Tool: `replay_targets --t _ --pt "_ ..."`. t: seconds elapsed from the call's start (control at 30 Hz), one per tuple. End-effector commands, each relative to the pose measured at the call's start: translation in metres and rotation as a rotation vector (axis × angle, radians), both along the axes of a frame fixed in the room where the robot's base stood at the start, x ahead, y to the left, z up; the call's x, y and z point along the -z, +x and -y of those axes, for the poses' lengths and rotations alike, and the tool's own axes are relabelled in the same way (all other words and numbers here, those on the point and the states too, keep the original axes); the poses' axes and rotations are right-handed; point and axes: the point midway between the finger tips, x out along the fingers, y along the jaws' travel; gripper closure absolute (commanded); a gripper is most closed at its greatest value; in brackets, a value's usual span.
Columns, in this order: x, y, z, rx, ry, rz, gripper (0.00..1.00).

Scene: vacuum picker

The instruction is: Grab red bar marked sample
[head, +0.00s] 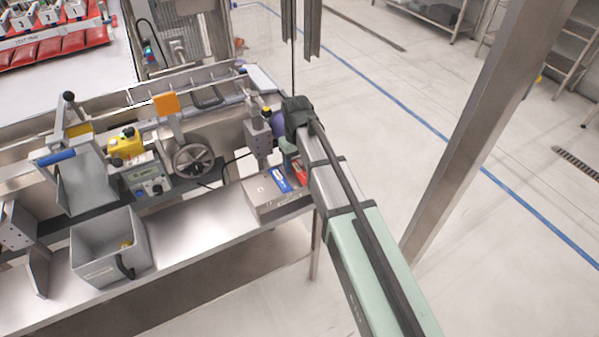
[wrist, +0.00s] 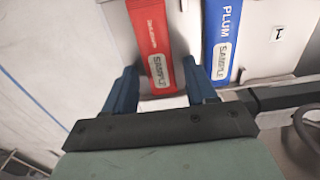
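The red bar (wrist: 152,30) with a white "SAMPLE" label runs up from the middle of the wrist view. In the head view only part of the red bar (head: 302,174) shows beside my arm. My gripper (wrist: 161,66) is open, with one blue finger on each side of the red bar's near end. A gap shows on the left; the right finger is close to the bar, and I cannot tell whether it touches. In the head view my gripper (head: 290,150) is partly hidden by my arm.
A blue bar (wrist: 224,40) marked "PLUM SAMPLE" lies just right of the red one, close to my right finger. Both bars are on a grey metal block (head: 262,194) at the bench's right end. A handwheel (head: 194,160) and a grey bin (head: 108,262) stand farther left.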

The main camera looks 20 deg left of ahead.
Motion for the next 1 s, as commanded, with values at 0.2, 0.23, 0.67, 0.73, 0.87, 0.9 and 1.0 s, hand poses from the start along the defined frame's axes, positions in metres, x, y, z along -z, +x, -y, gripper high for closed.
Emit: replay_targets --t 0.2,0.23,0.67,0.73,0.87,0.9,1.0 --pt "0.0 0.0 0.0 0.0 0.0 0.0 0.65" --pt "0.0 0.0 0.0 0.0 0.0 0.0 0.68" --pt "0.0 0.0 0.0 0.0 0.0 0.0 0.96" --pt "0.0 0.0 0.0 0.0 0.0 0.0 0.96" --pt "-0.004 0.0 0.0 0.0 0.001 0.001 0.96" --pt "-0.007 0.0 0.0 0.0 0.001 0.001 0.96" --pt "-0.018 0.001 0.0 0.0 0.001 0.002 0.96"
